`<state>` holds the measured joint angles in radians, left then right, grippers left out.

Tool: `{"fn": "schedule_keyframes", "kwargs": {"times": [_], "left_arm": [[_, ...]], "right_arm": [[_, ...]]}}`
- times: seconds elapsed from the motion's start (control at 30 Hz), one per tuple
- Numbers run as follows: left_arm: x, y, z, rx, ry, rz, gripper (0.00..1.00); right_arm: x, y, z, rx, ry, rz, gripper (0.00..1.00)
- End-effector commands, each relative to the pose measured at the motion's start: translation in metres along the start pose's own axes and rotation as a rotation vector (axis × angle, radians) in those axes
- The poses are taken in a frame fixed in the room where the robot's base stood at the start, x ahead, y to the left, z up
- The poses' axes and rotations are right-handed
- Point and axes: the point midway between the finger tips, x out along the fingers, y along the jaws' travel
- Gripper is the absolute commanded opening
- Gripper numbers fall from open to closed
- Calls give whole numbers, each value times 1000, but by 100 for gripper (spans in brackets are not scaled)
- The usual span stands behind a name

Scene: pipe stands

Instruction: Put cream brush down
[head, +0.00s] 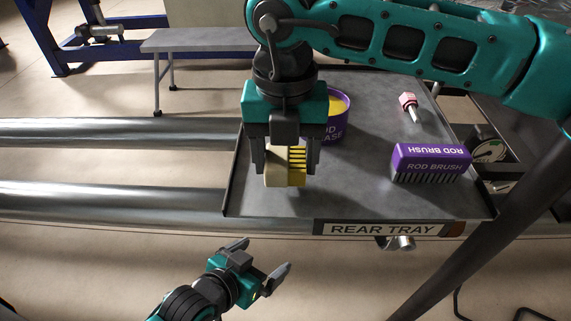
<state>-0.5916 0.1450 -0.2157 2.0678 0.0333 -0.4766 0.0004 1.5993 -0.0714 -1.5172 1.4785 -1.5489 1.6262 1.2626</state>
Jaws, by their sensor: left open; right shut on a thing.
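The cream brush (276,174) is a small cream block with yellow bristles on its right side. My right gripper (285,160) points down from the teal arm and is shut on the brush, with a finger on each side. The brush is over the left front part of the grey rear tray (350,185); I cannot tell whether it touches the tray. My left gripper (262,262) is open and empty, low in front of the tray, with its fingers spread apart.
A purple tub (334,127) with yellow contents stands behind my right gripper, partly hidden. Two metal pipes (110,200) run left. The front middle of the tray is bare.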

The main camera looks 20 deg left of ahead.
Motion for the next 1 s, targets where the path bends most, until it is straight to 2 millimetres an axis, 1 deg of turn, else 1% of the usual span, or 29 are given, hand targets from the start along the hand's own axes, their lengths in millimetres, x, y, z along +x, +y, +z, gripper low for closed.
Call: {"fn": "schedule_keyframes", "kwargs": {"times": [0.03, 0.1, 0.37, 0.5, 0.53, 0.8, 1.0], "left_arm": [[1, 0, 2, 0, -1, 0, 98], [2, 0, 3, 0, -1, 0, 98], [1, -1, 4, 5, -3, -1, 98], [4, -2, 9, 9, -4, -1, 98], [4, -2, 9, 9, -5, -1, 98], [3, -3, 8, 11, -6, -1, 98], [3, -2, 8, 10, -5, -1, 98]], "right_arm": [[11, 0, -1, 0, 4, -1, 32], [18, 0, 0, 0, 2, -1, 32], [20, 0, 0, 0, 0, 0, 32], [25, 0, 0, -1, 0, 0, 32], [24, 0, 0, -1, 0, 0, 65], [23, 0, 0, -1, 1, 0, 89], [23, 0, 0, -1, 1, 0, 89]]}}
